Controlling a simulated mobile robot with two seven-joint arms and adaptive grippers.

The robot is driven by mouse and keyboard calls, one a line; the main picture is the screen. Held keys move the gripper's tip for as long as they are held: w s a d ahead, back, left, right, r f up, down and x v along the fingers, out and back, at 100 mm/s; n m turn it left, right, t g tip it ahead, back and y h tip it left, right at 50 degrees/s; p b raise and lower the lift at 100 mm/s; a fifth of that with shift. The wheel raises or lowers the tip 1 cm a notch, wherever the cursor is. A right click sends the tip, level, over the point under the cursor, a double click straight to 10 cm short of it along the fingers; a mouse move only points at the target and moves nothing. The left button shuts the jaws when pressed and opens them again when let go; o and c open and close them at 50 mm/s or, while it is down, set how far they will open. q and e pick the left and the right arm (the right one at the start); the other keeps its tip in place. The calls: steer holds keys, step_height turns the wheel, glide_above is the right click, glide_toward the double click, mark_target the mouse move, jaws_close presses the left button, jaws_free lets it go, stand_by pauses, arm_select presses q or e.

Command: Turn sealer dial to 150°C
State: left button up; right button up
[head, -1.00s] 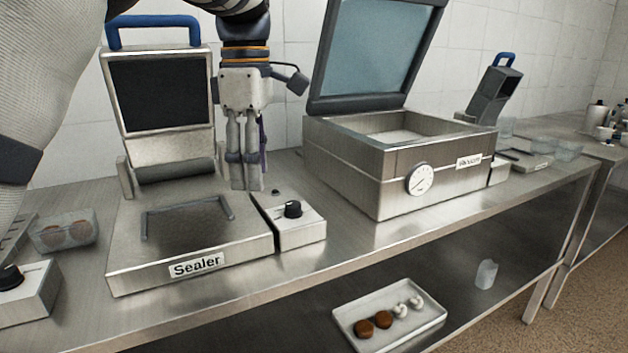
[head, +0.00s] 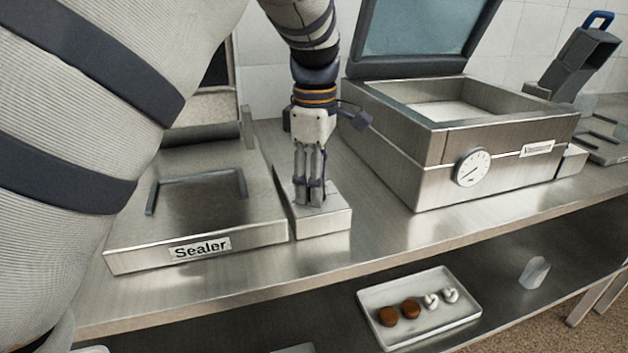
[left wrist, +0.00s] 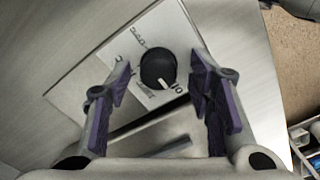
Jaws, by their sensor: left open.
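The sealer (head: 200,245) stands on the steel counter at the left, with its label on the front edge. Its control box (head: 325,222) is attached on the right side. The black dial (left wrist: 158,68) with a white pointer line shows on the box's top in the left wrist view; in the head view my gripper hides it. My left gripper (head: 309,200) points down over the box. In the left wrist view its open fingers (left wrist: 160,92) stand one on each side of the dial, apart from it. The right gripper is not in view.
A vacuum machine (head: 455,140) with raised lid and round gauge (head: 472,167) stands to the right. A tray (head: 372,300) with brown and white pieces and a clear cup (head: 534,271) are on the lower shelf. The counter front between the machines is clear.

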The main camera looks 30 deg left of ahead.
arm_select(q)
steer(key=shift+f, duration=0.15)
jaws_close()
